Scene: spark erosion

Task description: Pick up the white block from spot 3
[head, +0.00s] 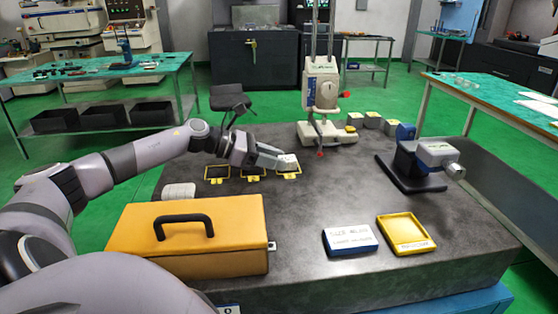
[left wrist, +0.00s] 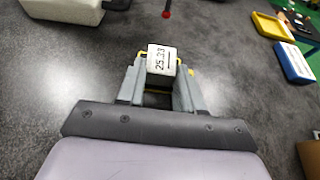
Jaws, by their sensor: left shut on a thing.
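The white block (head: 288,160) is at the rightmost of three yellow-framed spots (head: 289,176) on the dark stone table. In the left wrist view the white block (left wrist: 162,58) shows a face marked 25.33. My left gripper (head: 278,158) reaches in from the left and is shut on the block. In the left wrist view the fingers of my left gripper (left wrist: 161,82) lie on both sides of it, with bits of yellow frame behind. I cannot tell whether the block touches the spot or is just above it. My right gripper is not in view.
A yellow toolbox (head: 190,236) stands at the front left. A blue-and-white box (head: 350,240) and a yellow tray (head: 407,233) lie at the front right. A height gauge (head: 322,100) stands behind the spots, a blue-and-black stand (head: 412,163) at right. The table's middle is clear.

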